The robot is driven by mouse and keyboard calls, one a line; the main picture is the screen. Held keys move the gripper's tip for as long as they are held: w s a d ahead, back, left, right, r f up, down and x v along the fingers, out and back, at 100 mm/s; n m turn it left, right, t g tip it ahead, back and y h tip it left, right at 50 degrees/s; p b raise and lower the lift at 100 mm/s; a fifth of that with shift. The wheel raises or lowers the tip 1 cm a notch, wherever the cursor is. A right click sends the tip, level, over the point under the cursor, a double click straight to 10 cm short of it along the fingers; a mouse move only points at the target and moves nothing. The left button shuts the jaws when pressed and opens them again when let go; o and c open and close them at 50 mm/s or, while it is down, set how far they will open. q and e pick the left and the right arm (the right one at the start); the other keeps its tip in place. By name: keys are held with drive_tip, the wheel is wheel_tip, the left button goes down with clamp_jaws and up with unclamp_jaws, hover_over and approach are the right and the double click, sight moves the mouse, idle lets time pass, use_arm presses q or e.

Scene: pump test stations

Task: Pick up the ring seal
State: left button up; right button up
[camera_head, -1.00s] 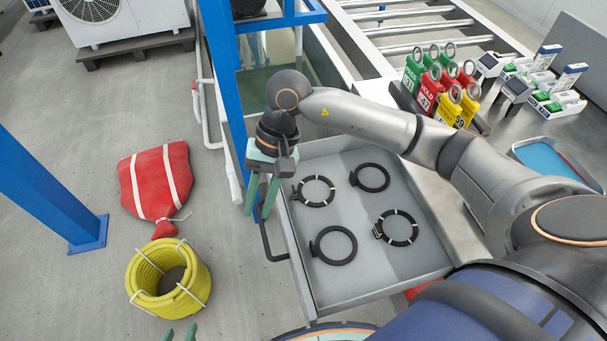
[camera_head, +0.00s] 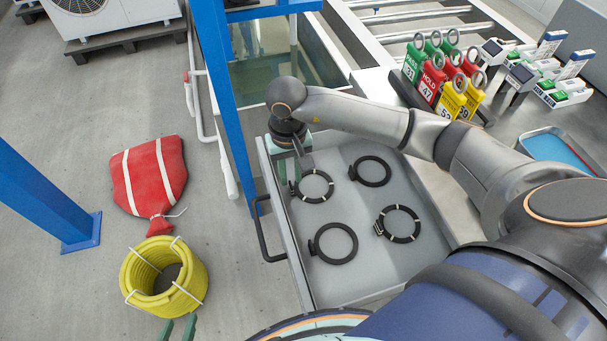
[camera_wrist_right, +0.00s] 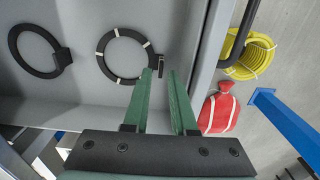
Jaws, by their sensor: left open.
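Several black rings lie in the open grey drawer (camera_head: 345,285). Two have white bands: the far-left one (camera_head: 315,197) and the near-right one (camera_head: 399,224). Two are plain: the far-right one (camera_head: 371,171) and the near-left one (camera_head: 333,243). My right gripper (camera_wrist_right: 160,74) is open at the far-left banded ring (camera_wrist_right: 121,54). The ring's small black tab (camera_wrist_right: 160,66) shows between the green fingertips; I cannot tell whether they touch it. In the head view the wrist mostly hides these fingers. My left gripper (camera_head: 179,328) is open and empty at the bottom edge.
The drawer's walls and dark handle (camera_head: 265,232) are close to my right gripper. A blue post (camera_head: 225,100) stands just left of it. A red sack (camera_head: 150,180) and yellow hose coil (camera_head: 163,278) lie on the floor. Colored tags (camera_head: 440,80) stand on the right bench.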

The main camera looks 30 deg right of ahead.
sight(291, 185)
drive_tip(key=shift+f, duration=1.55)
drive_tip(key=shift+c, duration=0.2)
clamp_jaws()
drive_tip(key=shift+r, duration=0.2)
